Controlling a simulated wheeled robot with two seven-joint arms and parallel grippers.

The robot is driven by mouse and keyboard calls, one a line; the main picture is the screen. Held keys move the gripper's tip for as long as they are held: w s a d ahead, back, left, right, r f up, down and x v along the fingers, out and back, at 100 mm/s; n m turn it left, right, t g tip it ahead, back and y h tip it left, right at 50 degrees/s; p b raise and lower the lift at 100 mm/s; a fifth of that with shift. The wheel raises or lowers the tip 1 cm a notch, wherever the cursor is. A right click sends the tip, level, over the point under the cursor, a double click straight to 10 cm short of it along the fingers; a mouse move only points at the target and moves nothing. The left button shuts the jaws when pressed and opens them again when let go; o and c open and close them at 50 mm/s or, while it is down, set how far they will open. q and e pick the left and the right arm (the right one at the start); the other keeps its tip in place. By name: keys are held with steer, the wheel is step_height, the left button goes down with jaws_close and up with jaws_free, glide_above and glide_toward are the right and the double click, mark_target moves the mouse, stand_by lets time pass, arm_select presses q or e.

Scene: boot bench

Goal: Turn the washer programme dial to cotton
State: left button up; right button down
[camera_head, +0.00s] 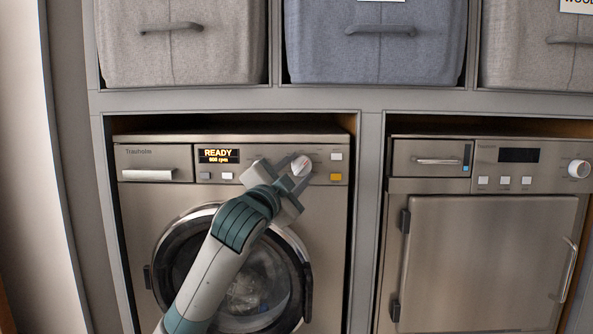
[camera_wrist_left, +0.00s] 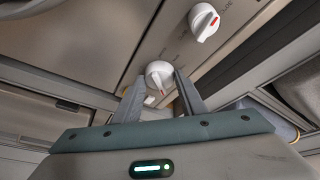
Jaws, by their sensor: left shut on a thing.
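The washer (camera_head: 163,207) stands in the left bay, its display (camera_head: 218,156) reading READY with a small rpm line below. A white dial with a red mark (camera_head: 301,166) shows just right of my left gripper (camera_head: 279,173). In the left wrist view, my left gripper (camera_wrist_left: 158,82) is shut on a white dial (camera_wrist_left: 158,72), one finger on either side. A second white dial with a red mark (camera_wrist_left: 203,21) sits apart from the fingers. The gripped dial is hidden behind the gripper in the head view. Panel lettering is too small to read. My right gripper is not in view.
A second appliance (camera_head: 480,255) with its own white dial (camera_head: 579,169) stands in the right bay. Fabric bins (camera_head: 376,55) sit on the shelf above. White buttons and an orange button (camera_head: 336,177) lie right of the dials. The round washer door (camera_head: 290,245) is below.

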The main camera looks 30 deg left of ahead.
arm_select(q)
steer(key=o, duration=1.1)
steer(key=shift+c, duration=0.2)
steer(key=shift+s, duration=0.1)
steer(key=shift+s+d+f+b, duration=0.15)
steer(key=shift+s+f+b, duration=0.1)
steer(key=shift+s+b, duration=0.3)
steer(key=b+v, duration=1.4)
steer(key=v, duration=0.2)
